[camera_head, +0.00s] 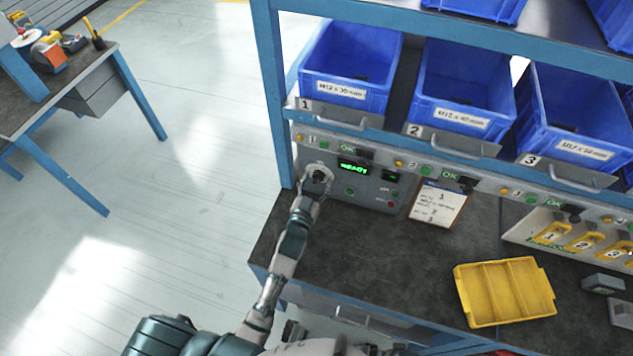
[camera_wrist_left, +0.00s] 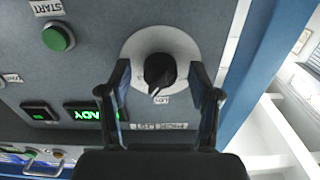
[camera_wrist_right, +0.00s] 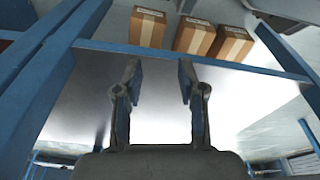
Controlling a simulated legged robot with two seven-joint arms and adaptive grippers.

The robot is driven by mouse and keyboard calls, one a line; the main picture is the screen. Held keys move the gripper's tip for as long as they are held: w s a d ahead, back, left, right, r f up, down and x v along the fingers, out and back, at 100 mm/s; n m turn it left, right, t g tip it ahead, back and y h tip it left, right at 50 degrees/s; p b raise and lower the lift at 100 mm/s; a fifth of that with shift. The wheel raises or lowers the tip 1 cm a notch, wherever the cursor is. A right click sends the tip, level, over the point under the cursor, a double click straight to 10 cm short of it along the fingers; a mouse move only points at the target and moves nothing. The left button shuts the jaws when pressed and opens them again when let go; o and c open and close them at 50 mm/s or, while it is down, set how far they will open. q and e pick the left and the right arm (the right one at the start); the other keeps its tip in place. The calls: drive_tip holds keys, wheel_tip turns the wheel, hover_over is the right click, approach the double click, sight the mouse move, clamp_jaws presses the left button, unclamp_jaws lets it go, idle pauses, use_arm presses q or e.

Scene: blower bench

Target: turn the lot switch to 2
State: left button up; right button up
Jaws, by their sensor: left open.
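The lot switch is a black knob on a round pale plate on the grey control panel (camera_head: 367,190). In the left wrist view the knob (camera_wrist_left: 160,73) sits between and beyond my open fingers, with a white pointer mark and a "LOT" label beside it. My left gripper (camera_wrist_left: 160,95) is open around the knob's sides; I cannot tell whether a finger touches it. In the head view my left gripper (camera_head: 314,190) is at the panel's left end and partly hides the switch. My right gripper (camera_wrist_right: 160,85) is open and empty, away from the panel.
A green START button (camera_wrist_left: 58,37) and a lit green display (camera_head: 353,168) are near the switch. A blue post (camera_head: 272,90) stands just left of the panel. A clipboard (camera_head: 438,203) leans to the right. A yellow tray (camera_head: 505,291) lies on the dark bench top.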

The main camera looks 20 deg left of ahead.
drive_tip(key=shift+r, duration=0.1)
use_arm(q)
drive_tip(key=c, duration=1.1)
drive_tip(key=shift+c, duration=0.2)
use_arm(e)
drive_tip(key=shift+s, duration=0.1)
use_arm(q)
drive_tip(key=n+p, duration=0.2)
drive_tip(key=shift+n, duration=0.3)
use_arm(e)
drive_tip(key=s+f, duration=0.3)
drive_tip(key=f, duration=0.2)
drive_tip(key=shift+d, duration=0.3)
drive_tip(key=shift+s, duration=0.1)
use_arm(q)
drive_tip(key=o, duration=1.1)
drive_tip(key=shift+o, duration=0.2)
